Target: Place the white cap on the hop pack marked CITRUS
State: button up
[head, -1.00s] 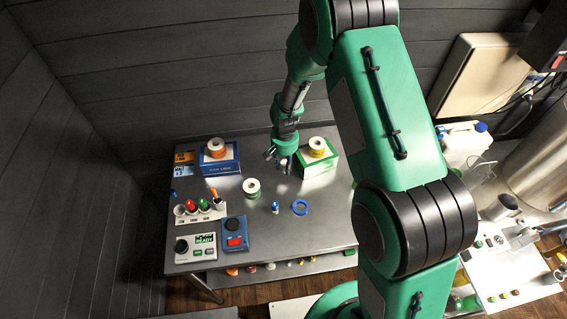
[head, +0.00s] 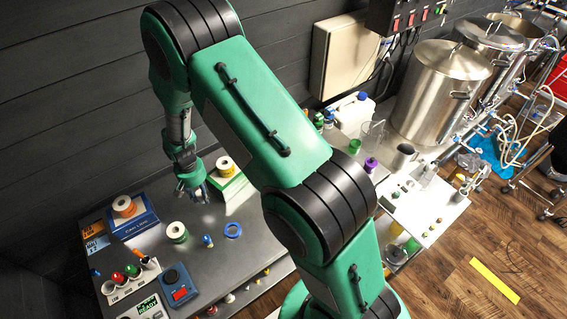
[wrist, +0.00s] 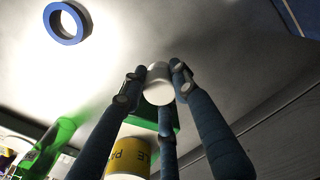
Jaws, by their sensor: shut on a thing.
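My gripper (head: 193,193) is shut on a small white cap (wrist: 158,84), with its three dark fingers around it in the wrist view. It is above the grey table (head: 140,240), left of the green and white box (head: 236,190). I cannot read the word CITRUS on anything. A round yellow-labelled item (wrist: 128,158) in the wrist view carries partly hidden lettering like "PALE". In the head view, a yellow-banded roll-shaped item (head: 227,167) is on the green box, an orange-banded one (head: 124,206) on a blue box (head: 134,222), and a green-and-white one (head: 177,232) on the table.
A blue ring (head: 233,229) and a small blue-topped bottle (head: 207,240) stand on the table. A blue device with a red button (head: 179,284) and a READY display box (head: 148,307) are at the front left. Steel vessels (head: 440,85) stand at the right.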

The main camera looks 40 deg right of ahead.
aim_at(199, 193)
notch_tip(199, 193, up, 20)
jog(key=s+d+m+b, duration=0.1)
jog(key=s+d, duration=0.5)
jog(key=d, duration=0.6)
jog(key=s+d+m+b, duration=0.15)
jog(key=s+d, duration=0.45)
jog(key=d, duration=0.6)
jog(key=s+d+b, duration=0.2)
jog(key=s+d, duration=0.4)
jog(key=d, duration=0.6)
notch_tip(199, 193, down, 18)
jog(key=shift+r, duration=0.25)
jog(key=shift+w+d, duration=0.1)
jog(key=w+d, duration=0.2)
jog(key=w, duration=0.2)
jog(key=w+d+f, duration=0.1)
jog(key=w+d, duration=0.2)
jog(key=w, duration=0.2)
jog(key=w+d, duration=0.2)
jog(key=w, duration=0.3)
jog(key=shift+d+f+p, duration=0.25)
jog(key=shift+d+p, duration=0.05)
jog(key=shift+p, duration=0.1)
